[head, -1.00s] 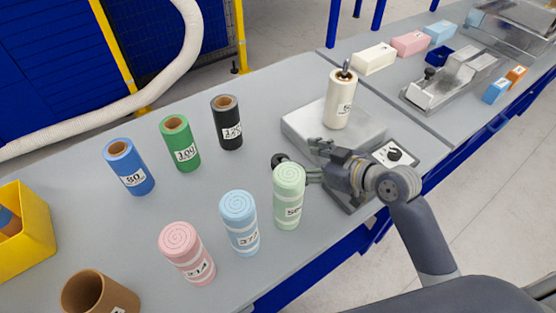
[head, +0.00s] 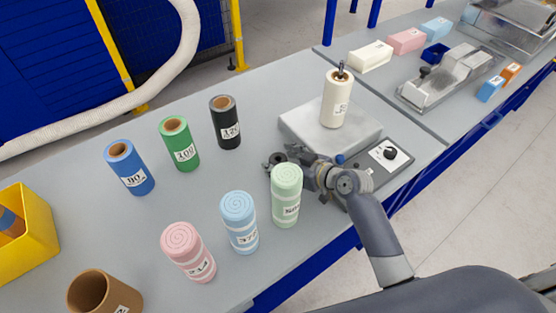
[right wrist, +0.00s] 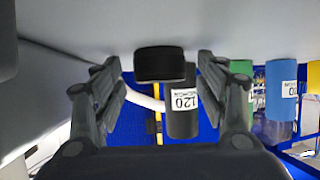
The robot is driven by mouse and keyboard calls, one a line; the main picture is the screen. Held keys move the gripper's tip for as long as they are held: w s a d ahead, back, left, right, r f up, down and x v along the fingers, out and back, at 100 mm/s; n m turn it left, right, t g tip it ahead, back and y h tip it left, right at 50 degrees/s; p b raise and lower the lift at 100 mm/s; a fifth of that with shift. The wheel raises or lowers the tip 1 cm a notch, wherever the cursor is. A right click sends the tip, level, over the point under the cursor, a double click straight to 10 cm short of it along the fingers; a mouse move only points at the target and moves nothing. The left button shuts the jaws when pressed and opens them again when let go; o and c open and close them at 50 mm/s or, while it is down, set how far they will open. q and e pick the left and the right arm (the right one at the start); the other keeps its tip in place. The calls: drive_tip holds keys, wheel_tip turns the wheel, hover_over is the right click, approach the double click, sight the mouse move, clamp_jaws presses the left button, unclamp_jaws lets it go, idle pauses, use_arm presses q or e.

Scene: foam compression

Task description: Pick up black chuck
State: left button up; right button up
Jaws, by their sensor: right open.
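The black chuck (head: 275,160) is a small dark round piece on the grey table, just behind the green foam roll (head: 286,198). In the right wrist view, the chuck (right wrist: 160,65) sits centred between the fingers, near their tips. My right gripper (head: 287,158) is low over the table at the chuck. Its fingers are spread to either side, and the right wrist view shows the open gripper (right wrist: 159,80) with a gap on both sides of the chuck. The green roll partly hides the gripper in the head view. My left gripper is not in view.
Blue (head: 230,222) and pink (head: 187,253) foam rolls stand close to the green one. Black (head: 226,122), green (head: 180,145) and blue (head: 129,167) labelled cylinders stand farther back. A metal machine (head: 330,130) holding a white roll (head: 337,100) is behind my right gripper.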

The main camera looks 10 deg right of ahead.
drive_tip(key=shift+s, duration=0.1)
drive_tip(key=c, duration=1.2)
drive_tip(key=shift+o, duration=0.2)
